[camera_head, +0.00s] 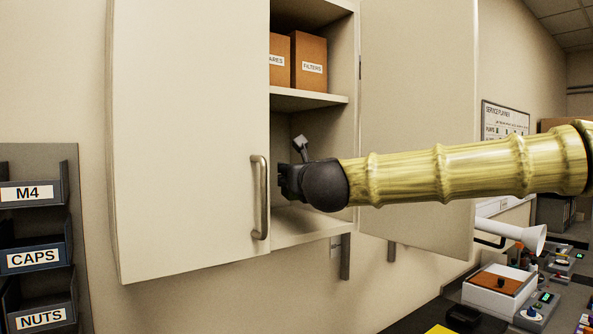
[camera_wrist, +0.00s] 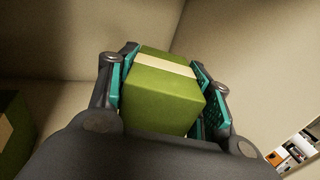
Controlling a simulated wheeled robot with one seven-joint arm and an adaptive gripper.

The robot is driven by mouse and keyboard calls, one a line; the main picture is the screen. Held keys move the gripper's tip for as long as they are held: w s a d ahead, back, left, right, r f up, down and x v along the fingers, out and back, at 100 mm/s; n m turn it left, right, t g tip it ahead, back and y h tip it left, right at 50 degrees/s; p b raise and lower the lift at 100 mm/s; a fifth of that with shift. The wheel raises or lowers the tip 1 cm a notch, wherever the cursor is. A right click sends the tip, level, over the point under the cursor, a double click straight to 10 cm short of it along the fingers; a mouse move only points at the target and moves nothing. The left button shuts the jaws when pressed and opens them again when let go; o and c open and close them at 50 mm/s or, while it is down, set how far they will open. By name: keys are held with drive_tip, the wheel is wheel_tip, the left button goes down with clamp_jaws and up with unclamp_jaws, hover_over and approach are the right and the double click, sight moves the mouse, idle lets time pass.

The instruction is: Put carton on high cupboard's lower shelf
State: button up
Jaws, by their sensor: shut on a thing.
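The carton (camera_wrist: 160,95) is a green box with a pale tape strip, seen in the wrist view between the teal pads of my gripper (camera_wrist: 166,86). My gripper is shut on it. In the head view my gripper (camera_head: 288,181) reaches into the high cupboard, above its lower shelf (camera_head: 312,226) and below the upper shelf (camera_head: 308,99). The carton is hidden in the head view, behind the left door and my gripper. I cannot tell whether it touches the lower shelf.
The cupboard's left door (camera_head: 190,140) covers the left part of the opening; its handle (camera_head: 260,197) is close to my gripper. The right door (camera_head: 418,100) stands open behind my arm. Brown boxes (camera_head: 309,62) stand on the upper shelf. Another green box (camera_wrist: 14,135) shows in the wrist view.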

sight(297, 199)
drive_tip(key=shift+f+b, duration=0.7)
drive_tip(key=shift+f, duration=1.7)
drive_tip(key=shift+f+b, duration=0.6)
drive_tip(key=shift+b, duration=0.05)
drive_tip(key=o, duration=1.3)
drive_tip(key=shift+s, duration=0.15)
